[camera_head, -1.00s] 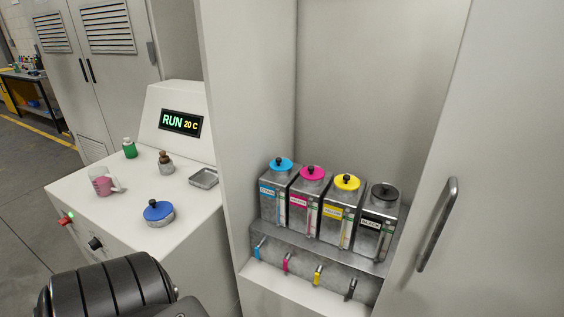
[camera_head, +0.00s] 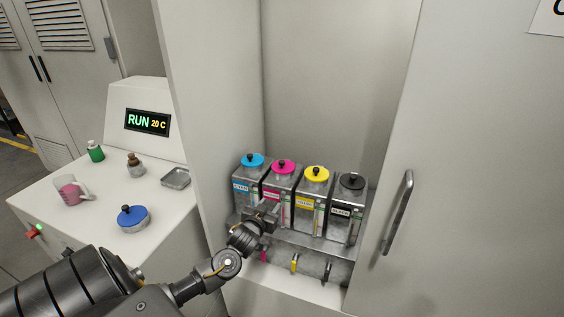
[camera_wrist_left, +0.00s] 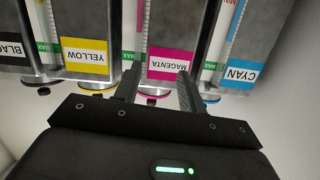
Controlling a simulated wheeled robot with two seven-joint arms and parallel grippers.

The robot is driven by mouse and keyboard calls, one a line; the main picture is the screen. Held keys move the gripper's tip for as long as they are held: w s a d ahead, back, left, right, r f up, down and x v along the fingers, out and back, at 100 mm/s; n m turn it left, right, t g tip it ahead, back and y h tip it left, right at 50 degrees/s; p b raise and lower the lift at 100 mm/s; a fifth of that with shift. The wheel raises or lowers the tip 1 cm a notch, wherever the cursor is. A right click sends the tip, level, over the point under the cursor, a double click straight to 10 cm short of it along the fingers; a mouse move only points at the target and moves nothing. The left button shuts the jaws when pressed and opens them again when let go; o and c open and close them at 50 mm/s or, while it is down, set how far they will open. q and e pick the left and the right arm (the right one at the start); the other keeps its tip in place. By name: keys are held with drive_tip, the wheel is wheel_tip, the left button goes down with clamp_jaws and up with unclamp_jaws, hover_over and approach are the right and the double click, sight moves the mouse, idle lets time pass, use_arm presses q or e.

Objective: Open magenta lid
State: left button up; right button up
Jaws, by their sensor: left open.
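The magenta lid (camera_head: 283,167) with its black knob sits on top of the magenta tank (camera_head: 279,187), second from the left in the row. My left gripper (camera_head: 265,212) is in front of the tanks, below the lid and near the lower front of the magenta tank. In the left wrist view, the open fingers (camera_wrist_left: 157,88) point toward the MAGENTA label (camera_wrist_left: 173,62), with nothing between them that I can see held. Whether a finger touches the tank is unclear. My right gripper is not in view.
The cyan tank (camera_head: 246,189) stands left of the magenta one, the yellow tank (camera_head: 311,205) and black tank (camera_head: 345,212) right. They share a metal shelf (camera_head: 312,236) inside a cabinet. A handled cabinet door (camera_head: 440,190) is at right; a worktop (camera_head: 100,204) is at left.

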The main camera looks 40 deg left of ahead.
use_arm(q)
drive_tip(key=t, duration=0.2)
approach(281, 164)
drive_tip(key=shift+n, duration=0.4)
drive_tip(key=p+x, duration=0.2)
drive_tip(key=x, duration=0.7)
drive_tip(key=shift+w+a+r+p, duration=0.15)
drive_tip(key=shift+w+p, duration=0.05)
drive_tip(key=shift+p, duration=0.15)
drive_tip(key=shift+x, duration=0.85)
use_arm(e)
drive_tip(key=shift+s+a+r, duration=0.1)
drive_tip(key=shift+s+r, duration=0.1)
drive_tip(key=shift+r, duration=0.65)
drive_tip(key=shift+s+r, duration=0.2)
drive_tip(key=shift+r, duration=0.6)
use_arm(q)
clamp_jaws()
